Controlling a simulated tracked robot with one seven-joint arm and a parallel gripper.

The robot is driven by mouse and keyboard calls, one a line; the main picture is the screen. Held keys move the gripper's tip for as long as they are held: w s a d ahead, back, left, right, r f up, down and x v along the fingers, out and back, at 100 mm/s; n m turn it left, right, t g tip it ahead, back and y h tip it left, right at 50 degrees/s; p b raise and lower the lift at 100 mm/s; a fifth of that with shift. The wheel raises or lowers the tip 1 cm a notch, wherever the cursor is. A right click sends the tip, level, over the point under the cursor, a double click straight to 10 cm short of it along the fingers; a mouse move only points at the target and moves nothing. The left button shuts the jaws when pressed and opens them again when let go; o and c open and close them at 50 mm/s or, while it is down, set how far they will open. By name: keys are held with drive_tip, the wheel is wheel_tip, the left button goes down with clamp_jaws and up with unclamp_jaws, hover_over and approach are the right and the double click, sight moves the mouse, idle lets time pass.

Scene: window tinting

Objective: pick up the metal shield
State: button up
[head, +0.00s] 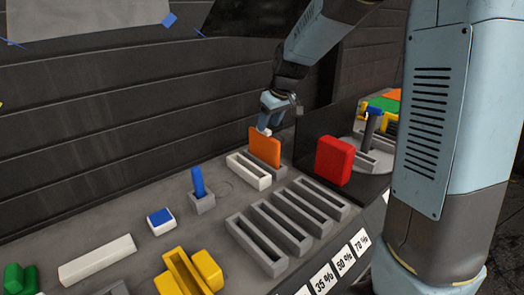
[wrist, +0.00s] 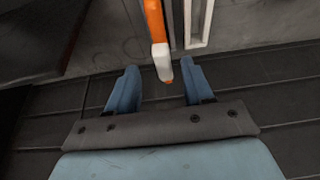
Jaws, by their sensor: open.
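An upright orange plate (head: 264,148) stands in a narrow grey holder (head: 280,172) on the bench. No thing is plainly recognisable as a metal shield, and I cannot tell whether this plate is it. In the wrist view the orange plate (wrist: 153,20) has a white end piece (wrist: 162,62). My gripper (head: 267,123) is just above and behind the plate's top edge. In the wrist view my gripper (wrist: 160,65) is open, with the white end piece between its two blue fingertips and apart from both.
A white slotted holder (head: 249,171) stands beside the plate. A red block (head: 334,160) is to the right. Several empty grey slotted holders (head: 256,246) lie in front. A blue tool (head: 197,182) stands in a small grey holder to the left. A dark ribbed wall (head: 120,110) rises behind.

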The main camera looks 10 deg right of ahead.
sight(262, 137)
drive_tip(key=shift+a+x, duration=0.15)
drive_tip(key=shift+x, duration=1.75)
drive_tip(key=shift+a+x, duration=0.1)
drive_tip(key=shift+x, duration=1.85)
drive_tip(key=shift+r, duration=0.1)
clamp_jaws()
